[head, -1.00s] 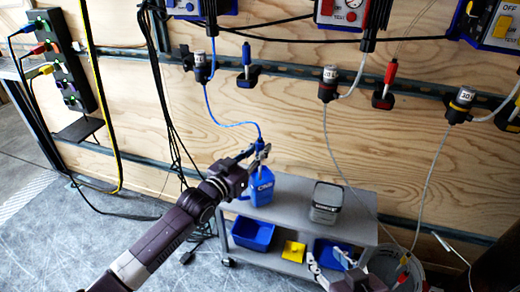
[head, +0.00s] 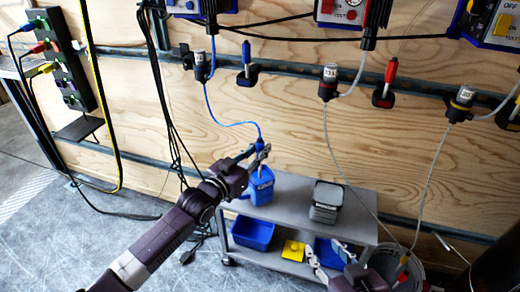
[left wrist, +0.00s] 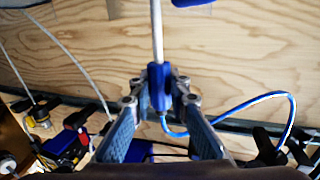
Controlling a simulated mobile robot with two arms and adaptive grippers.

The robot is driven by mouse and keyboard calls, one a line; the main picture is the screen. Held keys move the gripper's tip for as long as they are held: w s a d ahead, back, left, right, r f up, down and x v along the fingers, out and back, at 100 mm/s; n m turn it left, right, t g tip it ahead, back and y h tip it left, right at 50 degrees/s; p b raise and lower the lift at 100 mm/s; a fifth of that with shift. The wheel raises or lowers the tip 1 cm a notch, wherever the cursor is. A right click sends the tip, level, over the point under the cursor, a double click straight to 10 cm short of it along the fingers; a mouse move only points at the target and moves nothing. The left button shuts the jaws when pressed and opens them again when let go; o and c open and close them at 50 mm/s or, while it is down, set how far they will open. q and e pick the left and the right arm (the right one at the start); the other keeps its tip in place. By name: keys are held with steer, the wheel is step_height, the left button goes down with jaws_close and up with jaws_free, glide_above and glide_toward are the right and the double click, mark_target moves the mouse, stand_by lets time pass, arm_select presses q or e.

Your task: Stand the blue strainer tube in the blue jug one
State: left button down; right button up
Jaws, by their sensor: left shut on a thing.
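The blue jug (head: 260,190) stands upright on the top of the grey cart, at its left end. My left gripper (head: 262,152) is just above the jug and shut on the blue strainer tube (head: 260,143). In the left wrist view the fingers (left wrist: 160,95) close around the tube's blue grip (left wrist: 159,80), and its thin grey shaft (left wrist: 157,25) runs out beyond them. My right gripper (head: 326,262) is low by the cart's front, empty, fingers apart.
A blue hose (head: 213,108) runs from the tube up to a wall fitting. A grey canister (head: 326,201) stands further right on the cart (head: 290,200). A white bucket (head: 384,263) stands at right.

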steer(key=shift+w+a+r, duration=0.1)
steer(key=shift+w+r, duration=0.15)
steer(key=shift+r, duration=0.1)
arm_select(q)
steer(key=c, duration=1.8)
jaws_free()
steer(key=shift+o, duration=0.2)
steer(key=shift+f, duration=0.15)
arm_select(e)
steer(key=shift+t, duration=0.3)
arm_select(q)
steer(key=v, duration=1.2)
